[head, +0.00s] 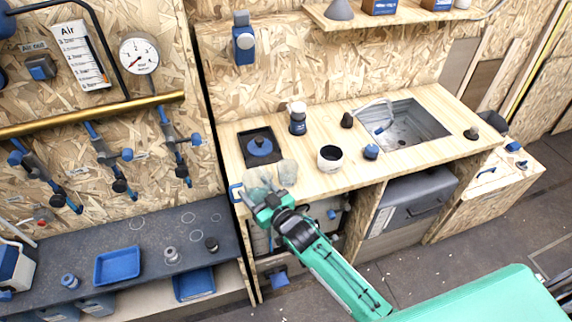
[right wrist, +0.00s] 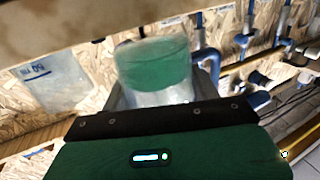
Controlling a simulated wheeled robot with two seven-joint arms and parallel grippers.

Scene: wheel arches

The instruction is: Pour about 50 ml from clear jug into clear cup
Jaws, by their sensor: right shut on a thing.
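The clear jug (head: 257,182) is at the front left corner of the wooden counter in the head view. My right gripper (head: 267,203) is shut on it. In the right wrist view the jug (right wrist: 155,65) sits between the fingers and looks green-tinted; its contents and exact tilt are hard to tell. The clear cup (head: 287,172) stands close to the right of the jug at the counter's front edge. A see-through vessel with a blue mark, which looks like this cup (right wrist: 55,85), shows at the left of the wrist view. My left gripper is not in view.
On the wooden counter (head: 420,165) are a blue-knobbed black plate (head: 260,148), a dark jar with a white lid (head: 298,118), a white-and-black cup (head: 330,158), a blue knob (head: 371,151) and a sink (head: 405,125). A dark bench (head: 140,235) with a blue tray (head: 117,265) lies left.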

